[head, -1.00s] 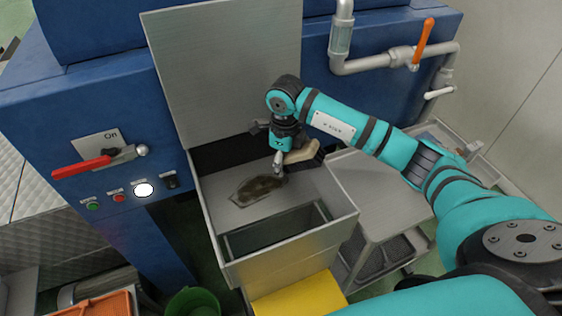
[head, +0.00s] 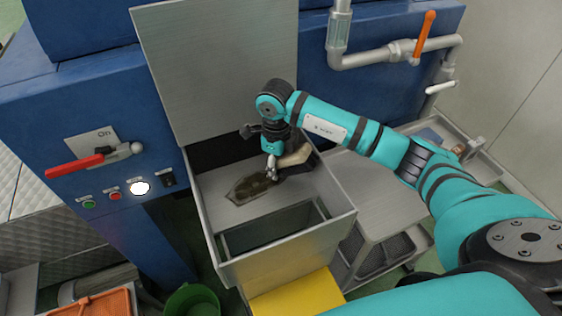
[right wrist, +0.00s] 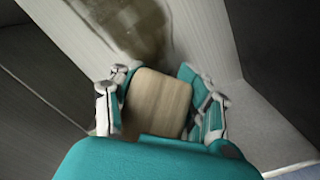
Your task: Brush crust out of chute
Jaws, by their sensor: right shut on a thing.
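The chute (head: 335,213) is an open grey metal box on the blue machine, with its lid raised behind it. A dark brown crust patch (head: 247,189) lies on the chute floor, behind a rectangular opening at the front. It also shows in the right wrist view (right wrist: 140,30). My right gripper (head: 271,172) is inside the chute, shut on a brush with a wooden handle (right wrist: 158,100). In the head view the brush (head: 296,157) is at the right end of the crust. I cannot tell whether its bristles touch. My left gripper is not in view.
The raised lid (head: 215,70) stands behind the chute. A red-handled lever (head: 75,167) and buttons are on the machine's left. A grey cart (head: 370,190) stands at right, a yellow block (head: 298,296) below the chute, a green bucket (head: 192,300) on the floor.

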